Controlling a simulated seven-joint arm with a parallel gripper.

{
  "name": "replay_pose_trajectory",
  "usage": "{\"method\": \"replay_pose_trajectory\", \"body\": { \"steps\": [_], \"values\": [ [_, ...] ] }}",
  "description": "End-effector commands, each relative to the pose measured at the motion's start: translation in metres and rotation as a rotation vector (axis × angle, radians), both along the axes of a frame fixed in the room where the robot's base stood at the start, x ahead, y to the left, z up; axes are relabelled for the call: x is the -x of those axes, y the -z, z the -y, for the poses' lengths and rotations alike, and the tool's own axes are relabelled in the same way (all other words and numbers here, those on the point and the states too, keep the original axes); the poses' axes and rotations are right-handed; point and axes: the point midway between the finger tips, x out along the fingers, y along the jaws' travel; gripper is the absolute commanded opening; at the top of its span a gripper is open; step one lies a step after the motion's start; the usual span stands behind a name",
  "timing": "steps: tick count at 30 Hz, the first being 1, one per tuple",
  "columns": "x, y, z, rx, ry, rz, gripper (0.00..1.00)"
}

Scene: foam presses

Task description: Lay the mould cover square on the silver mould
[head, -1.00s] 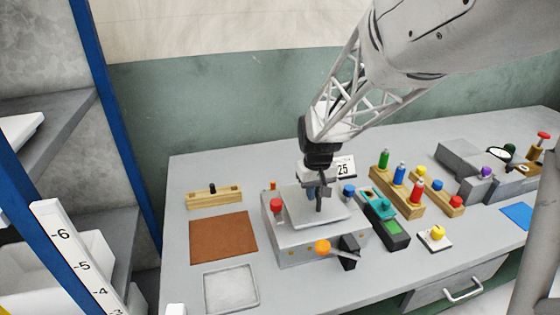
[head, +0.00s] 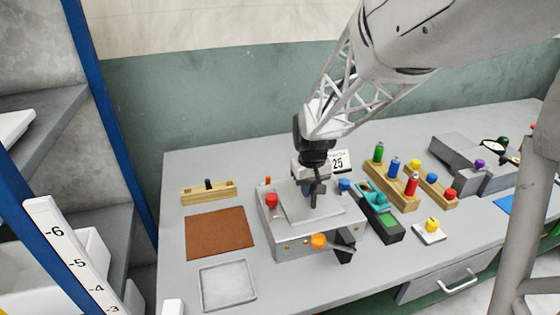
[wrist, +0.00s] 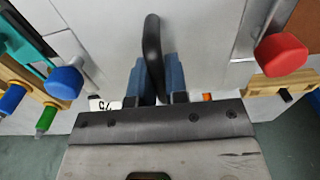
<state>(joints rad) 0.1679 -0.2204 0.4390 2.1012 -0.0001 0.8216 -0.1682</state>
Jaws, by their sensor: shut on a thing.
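The mould cover (head: 299,208) is a flat pale grey plate with a dark upright handle. It lies over the top of the silver mould (head: 290,244), a boxy grey press with a red knob and a blue knob on top. My gripper (head: 315,190) points down and is shut on the cover's handle. In the wrist view the black handle (wrist: 153,45) stands between the blue fingertips of my gripper (wrist: 155,80). The cover looks roughly in line with the mould. I cannot tell whether it rests flat or hangs slightly above. The plate's far edge is partly hidden by my gripper.
A brown mat (head: 215,233) and a pale tray (head: 228,284) lie to the left. A teal-topped device (head: 374,200) and wooden racks with coloured bottles (head: 392,187) stand close on the right.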

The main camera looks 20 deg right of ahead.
Motion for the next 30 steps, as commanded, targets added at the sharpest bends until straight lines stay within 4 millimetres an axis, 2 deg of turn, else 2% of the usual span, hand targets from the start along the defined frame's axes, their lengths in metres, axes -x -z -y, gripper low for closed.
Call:
{"method": "replay_pose_trajectory", "body": {
  "steps": [3,4,9,10,22,30],
  "values": [
    [0.000,0.001,0.000,0.000,0.000,0.001,0.00],
    [0.000,0.001,0.000,0.000,0.000,0.001,0.16],
    [0.000,0.001,0.000,0.000,0.000,0.001,0.42],
    [0.000,0.001,0.000,0.000,0.000,0.001,0.44],
    [0.000,-0.002,0.000,0.000,0.000,0.000,0.44],
    [0.000,-0.027,0.000,0.001,0.000,0.003,0.44]
  ]
}}
